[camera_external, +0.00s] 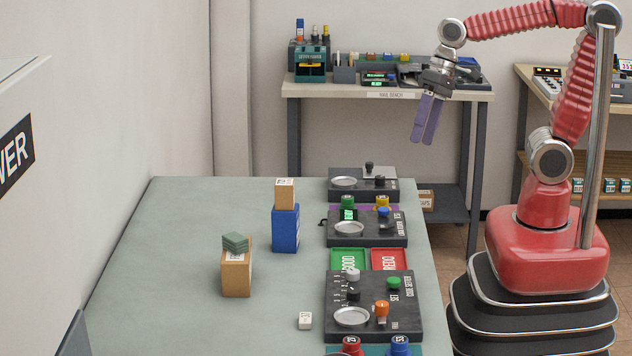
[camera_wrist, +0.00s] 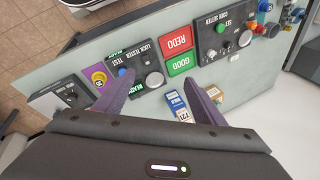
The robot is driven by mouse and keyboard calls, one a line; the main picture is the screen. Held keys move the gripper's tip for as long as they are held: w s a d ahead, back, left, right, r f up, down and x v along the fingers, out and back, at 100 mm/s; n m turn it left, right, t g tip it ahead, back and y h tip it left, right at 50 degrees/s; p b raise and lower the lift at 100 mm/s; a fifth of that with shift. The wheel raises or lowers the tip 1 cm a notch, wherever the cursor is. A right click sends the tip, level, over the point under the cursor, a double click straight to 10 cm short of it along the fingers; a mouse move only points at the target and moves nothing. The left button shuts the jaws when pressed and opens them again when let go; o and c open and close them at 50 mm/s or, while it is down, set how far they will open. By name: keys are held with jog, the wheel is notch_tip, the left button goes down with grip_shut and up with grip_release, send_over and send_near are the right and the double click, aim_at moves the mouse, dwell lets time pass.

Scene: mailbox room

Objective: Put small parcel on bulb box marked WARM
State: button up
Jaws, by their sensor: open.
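A small brown parcel (camera_external: 285,191) with a label sits on top of an upright blue box (camera_external: 285,230) on the table. The parcel also shows in the wrist view (camera_wrist: 184,116), beside the blue box (camera_wrist: 174,100). A taller brown box (camera_external: 236,275) stands nearer and to the left, with green slabs (camera_external: 235,242) on top. I cannot read WARM on either box, so I cannot tell which is the bulb box. My gripper (camera_external: 427,141) is open and empty, high above the table's far right side, well apart from the boxes. Its purple fingers frame the table in the wrist view (camera_wrist: 157,79).
Code setter (camera_external: 399,281), lock tester (camera_external: 392,229) and another dark panel (camera_external: 345,194) line the table's right edge. Green (camera_external: 349,259) and red (camera_external: 390,259) trays lie between them. A small white cube (camera_external: 305,321) lies in front. The table's left side is clear.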

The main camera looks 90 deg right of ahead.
jog(key=s+d+n+t+h, duration=0.2)
jog(key=s+d+n, duration=0.1)
jog(key=s+n, duration=0.2)
jog(key=shift+s+d+f+n+h, duration=0.15)
jog(key=shift+s+n+h, duration=0.2)
jog(key=shift+s, duration=0.65)
dwell(0.5)
